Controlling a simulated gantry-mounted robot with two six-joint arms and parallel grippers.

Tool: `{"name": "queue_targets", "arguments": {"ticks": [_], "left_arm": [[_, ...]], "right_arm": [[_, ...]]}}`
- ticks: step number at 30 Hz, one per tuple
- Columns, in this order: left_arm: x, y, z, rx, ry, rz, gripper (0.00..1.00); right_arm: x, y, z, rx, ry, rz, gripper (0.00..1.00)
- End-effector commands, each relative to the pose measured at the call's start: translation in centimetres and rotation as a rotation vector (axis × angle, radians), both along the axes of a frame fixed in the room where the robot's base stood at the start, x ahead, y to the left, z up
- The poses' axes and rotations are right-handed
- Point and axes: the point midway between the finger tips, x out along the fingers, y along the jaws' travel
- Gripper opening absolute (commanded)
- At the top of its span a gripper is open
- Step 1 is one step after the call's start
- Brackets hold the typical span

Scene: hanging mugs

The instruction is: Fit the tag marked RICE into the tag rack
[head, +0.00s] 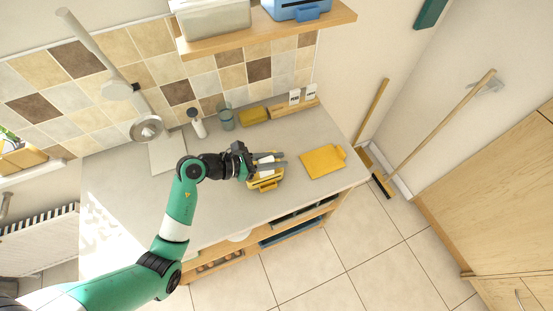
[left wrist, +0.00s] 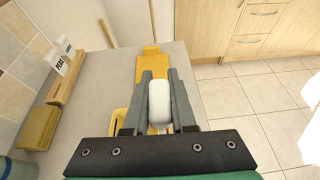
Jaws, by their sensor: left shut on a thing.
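My left gripper (head: 279,160) is shut on a white tag (head: 267,159), held above a yellow slotted container on the counter. In the left wrist view the white tag (left wrist: 160,103) sits between the two grey fingers (left wrist: 160,78); its face is turned so I cannot read any marking. The wooden tag rack (head: 281,110) stands at the back of the counter, against the tiled wall, apart from the gripper. Two white tags stand upright in it; in the left wrist view the nearer tag (left wrist: 58,66) reads PEAS. The other tag (left wrist: 67,48) is too small to read surely. My right gripper is out of view.
The yellow container (head: 265,183) is just below the gripper. A yellow board (head: 322,161) lies to its right. A yellow block (head: 253,116), a glass jar (head: 226,118) and a white bottle (head: 198,125) stand along the wall left of the rack. A shelf (head: 270,35) hangs above.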

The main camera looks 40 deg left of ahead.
Motion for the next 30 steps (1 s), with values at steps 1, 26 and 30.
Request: {"name": "queue_targets", "arguments": {"ticks": [1,26,30], "left_arm": [[0.0,0.0,0.3,-0.001,0.002,0.001,0.0],[0.0,0.0,-5.8,-0.001,0.0,0.0,0.0],[0.0,0.0,-5.8,-0.001,0.0,0.0,0.0]], "right_arm": [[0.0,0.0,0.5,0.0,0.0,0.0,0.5],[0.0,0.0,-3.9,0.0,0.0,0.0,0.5],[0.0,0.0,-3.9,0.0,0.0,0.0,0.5]]}}
